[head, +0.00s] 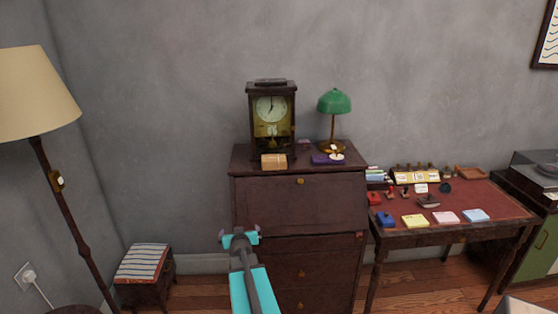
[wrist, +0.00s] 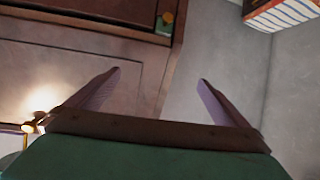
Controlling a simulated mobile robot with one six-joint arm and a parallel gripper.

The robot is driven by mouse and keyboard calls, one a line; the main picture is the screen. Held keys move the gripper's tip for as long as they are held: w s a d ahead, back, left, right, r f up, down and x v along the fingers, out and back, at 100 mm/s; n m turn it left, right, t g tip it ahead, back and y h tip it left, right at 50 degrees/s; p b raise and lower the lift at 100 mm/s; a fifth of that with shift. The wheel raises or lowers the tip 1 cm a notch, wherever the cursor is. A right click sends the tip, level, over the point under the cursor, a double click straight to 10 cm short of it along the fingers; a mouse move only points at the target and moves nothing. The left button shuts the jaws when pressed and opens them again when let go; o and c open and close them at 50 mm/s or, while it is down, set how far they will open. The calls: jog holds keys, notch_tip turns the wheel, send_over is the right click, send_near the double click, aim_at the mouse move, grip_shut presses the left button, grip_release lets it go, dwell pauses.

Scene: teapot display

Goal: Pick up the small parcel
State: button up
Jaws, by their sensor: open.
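The small parcel (head: 273,161) looks like a tan box on top of the dark wooden bureau, at its front edge below the clock. My gripper (head: 240,236) is open and empty in the head view, below the parcel and a little to its left in the picture, in front of the bureau. In the wrist view my two fingers (wrist: 160,85) are spread apart with nothing between them. I cannot make out the parcel in the wrist view.
The bureau (head: 298,205) carries a clock (head: 270,115), a green lamp (head: 334,102) and a purple item (head: 322,159) near the parcel. A floor lamp (head: 35,90) and striped stool (head: 142,262) stand left. A desk (head: 480,204) with small items stands right.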

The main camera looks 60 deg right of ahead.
jog(key=s+d+r+h+p, duration=0.15)
jog(key=s+d+r, duration=0.25)
jog(key=d+r, duration=0.5)
jog(key=m+t+h+p, duration=0.1)
jog(key=m+t+h, duration=0.1)
jog(key=h, duration=0.2)
send_near(275, 160)
jog(key=v, duration=0.3)
jog(key=shift+a+r, duration=0.25)
jog(key=shift+r, duration=0.2)
jog(key=p+x, duration=0.2)
jog(key=x, duration=0.6)
jog(key=shift+w+d+f+p, duration=0.15)
jog(key=shift+d+f+p, duration=0.1)
jog(key=shift+p, duration=0.05)
jog(key=shift+p+x, duration=1.05)
jog(key=shift+x, duration=0.4)
jog(key=shift+f+p+x, duration=0.2)
jog(key=shift+p+x, duration=0.35)
jog(key=shift+x, duration=0.6)
